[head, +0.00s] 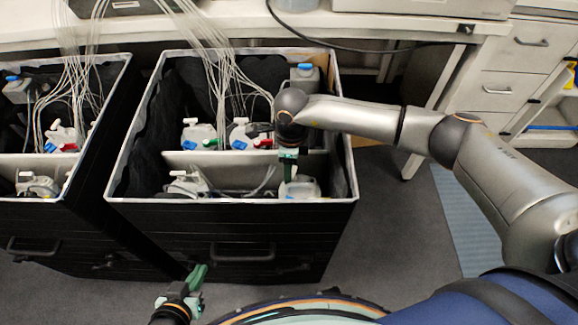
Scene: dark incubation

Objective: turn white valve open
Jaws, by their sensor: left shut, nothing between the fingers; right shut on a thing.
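My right gripper (288,172) reaches down into the front compartment of the middle black bin. Its green fingers are shut on a part at the top of the front-right white container (300,188). The held part, which looks like the white valve, is hidden behind the fingers, so its turn position cannot be told. My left gripper (197,278) is shut and empty, low in front of the bin and apart from it.
The middle bin (232,200) has a pale rim and a divider. Containers with blue (238,143), red and green parts stand behind the divider. Another white container (186,183) stands front left. Tubes hang from above. A second bin (75,185) stands left; drawers (510,90) stand right.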

